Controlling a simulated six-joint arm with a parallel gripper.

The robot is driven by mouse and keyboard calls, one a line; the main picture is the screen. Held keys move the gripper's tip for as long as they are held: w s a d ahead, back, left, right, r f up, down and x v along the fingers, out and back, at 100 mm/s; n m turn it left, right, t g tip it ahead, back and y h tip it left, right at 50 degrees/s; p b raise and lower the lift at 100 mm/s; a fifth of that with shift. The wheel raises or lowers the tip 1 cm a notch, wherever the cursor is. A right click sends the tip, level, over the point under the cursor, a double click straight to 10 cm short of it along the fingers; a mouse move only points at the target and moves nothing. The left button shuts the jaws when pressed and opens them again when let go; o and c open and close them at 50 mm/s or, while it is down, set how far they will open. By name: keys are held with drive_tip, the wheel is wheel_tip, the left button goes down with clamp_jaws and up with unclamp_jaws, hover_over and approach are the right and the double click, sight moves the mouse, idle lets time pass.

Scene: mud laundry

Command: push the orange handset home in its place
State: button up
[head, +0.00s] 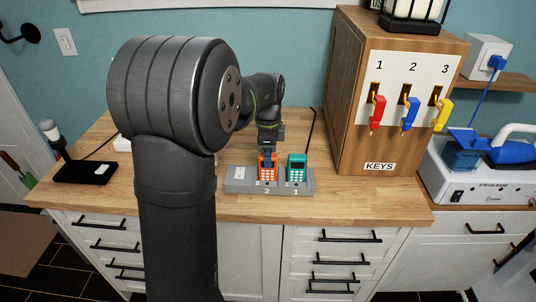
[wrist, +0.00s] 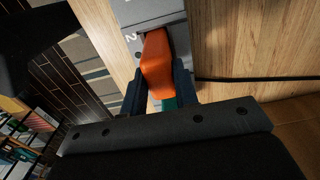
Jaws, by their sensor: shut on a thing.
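The orange handset (head: 267,168) stands upright at the grey dock (head: 235,184), in the place marked 2. A teal handset (head: 297,168) stands beside it on the right, in the place marked 1. My gripper (head: 268,153) is above the orange handset and shut on its upper part. In the wrist view the orange handset (wrist: 157,65) lies between the two dark fingers, its lower end at the grey dock (wrist: 150,12). A bit of the teal handset (wrist: 169,103) shows behind it. How deep the orange handset sits in its slot cannot be told.
A wooden key cabinet (head: 385,142) with red, blue and yellow keys stands right of the dock. A black cable (head: 312,130) runs behind the dock. The worktop (head: 350,200) in front is clear.

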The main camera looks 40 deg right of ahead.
drive_tip(key=o, duration=0.9)
drive_tip(key=c, duration=0.4)
drive_tip(key=shift+r, duration=4)
drive_tip(key=shift+f, duration=4.05)
